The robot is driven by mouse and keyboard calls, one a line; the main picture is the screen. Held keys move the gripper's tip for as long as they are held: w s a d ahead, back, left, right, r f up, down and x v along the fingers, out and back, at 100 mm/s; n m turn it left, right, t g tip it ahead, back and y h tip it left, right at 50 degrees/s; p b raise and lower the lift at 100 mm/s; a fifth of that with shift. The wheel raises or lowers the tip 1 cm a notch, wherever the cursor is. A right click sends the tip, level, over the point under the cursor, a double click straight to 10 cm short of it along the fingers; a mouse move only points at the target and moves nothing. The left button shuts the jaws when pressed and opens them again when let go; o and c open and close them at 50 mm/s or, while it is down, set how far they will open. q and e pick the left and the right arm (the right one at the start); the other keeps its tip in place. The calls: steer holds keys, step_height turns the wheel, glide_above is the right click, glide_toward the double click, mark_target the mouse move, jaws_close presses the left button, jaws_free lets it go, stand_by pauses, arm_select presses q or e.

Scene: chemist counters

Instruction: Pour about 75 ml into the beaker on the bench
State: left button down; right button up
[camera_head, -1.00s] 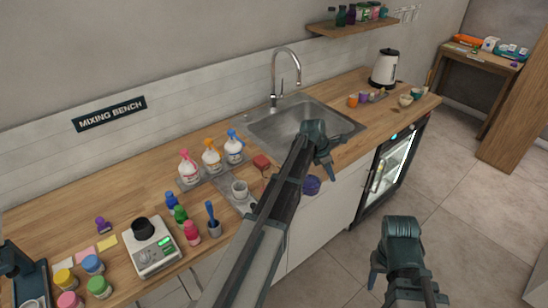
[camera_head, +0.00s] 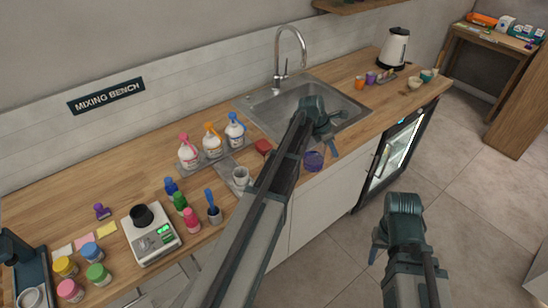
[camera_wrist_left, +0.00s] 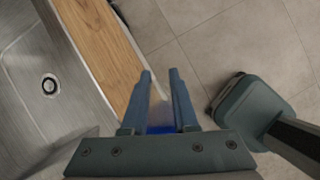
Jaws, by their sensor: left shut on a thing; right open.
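A pale grey, cup-shaped vessel (camera_head: 241,177), which looks like the beaker, stands upright on the bench on a grey mat, just left of my left arm. My left gripper (camera_head: 328,145) is beyond it to the right, over the sink's front edge. It is shut on a vessel with blue contents (camera_wrist_left: 160,122), seen between the fingers in the left wrist view. A round blue-purple shape (camera_head: 313,160) beside the fingers in the head view appears to be this vessel. Its level and markings cannot be read. My right gripper (camera_head: 394,250) is open and empty above the floor.
Spray bottles (camera_head: 212,140) stand behind the beaker, with a red item (camera_head: 263,147) to its right. A brush holder (camera_head: 214,214), small bottles (camera_head: 180,203) and a scale (camera_head: 151,234) are to its left. The sink (camera_head: 270,108) and tap (camera_head: 277,70) lie behind my left gripper.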

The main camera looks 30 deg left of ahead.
arm_select(q)
steer(key=r, duration=0.1)
steer(key=s+a+r+t+h, duration=0.1)
steer(key=r+t+h, duration=0.1)
steer(key=shift+s+a, duration=0.35)
steer(key=s+a+r+t+h+b, duration=0.3)
steer(key=a+r+t+h, duration=0.1)
steer(key=r, duration=0.3)
steer(key=shift+s+h+b, duration=0.3)
steer(key=shift+h, duration=0.1)
steer(key=shift+a+r, duration=0.1)
steer(key=shift+r, duration=0.05)
steer(key=shift+s+a+r+t+h+b, duration=0.25)
steer(key=shift+r+t+h+b, duration=0.15)
steer(key=shift+t+h+b, duration=0.25)
steer(key=shift+s+a+r+t, duration=0.2)
steer(key=shift+r+t, duration=0.05)
steer(key=shift+r, duration=0.15)
steer(key=shift+s+a+r+t+h+b, duration=0.5)
steer(key=shift+h+b, duration=0.25)
steer(key=shift+b, duration=0.35)
stand_by(1.1)
